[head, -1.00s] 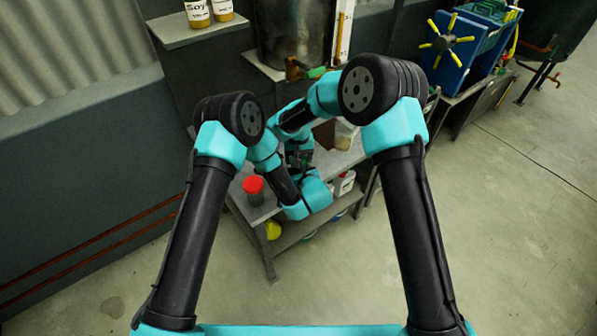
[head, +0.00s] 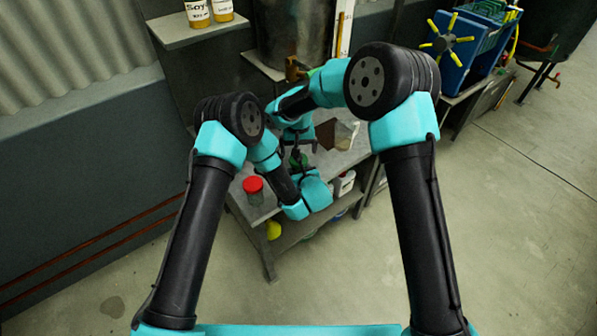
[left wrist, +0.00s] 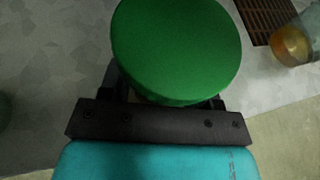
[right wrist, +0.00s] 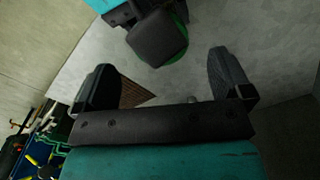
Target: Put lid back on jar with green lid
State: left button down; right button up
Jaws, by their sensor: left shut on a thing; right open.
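The green lid (left wrist: 177,50) shows from above as a flat disc in the left wrist view. It covers the fingers of my left gripper (left wrist: 170,80), which is shut just below it on what seems to be the jar; the jar's body is hidden under the lid.
A jar with a red lid (head: 253,188) stands at the table's (head: 250,211) front left. A brown grate (left wrist: 262,14) and a jar with amber contents (left wrist: 292,43) lie near the left gripper. The large metal vessel (head: 296,32) stands behind.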

notch_tip(320, 180, up, 8)
jog(key=shift+f, duration=0.2)
pick_arm(q)
jog(key=shift+c, duration=1.2)
grip_release()
jog(key=shift+s, duration=0.1)
jog(key=v, duration=1.7)
jog(key=shift+r, duration=0.15)
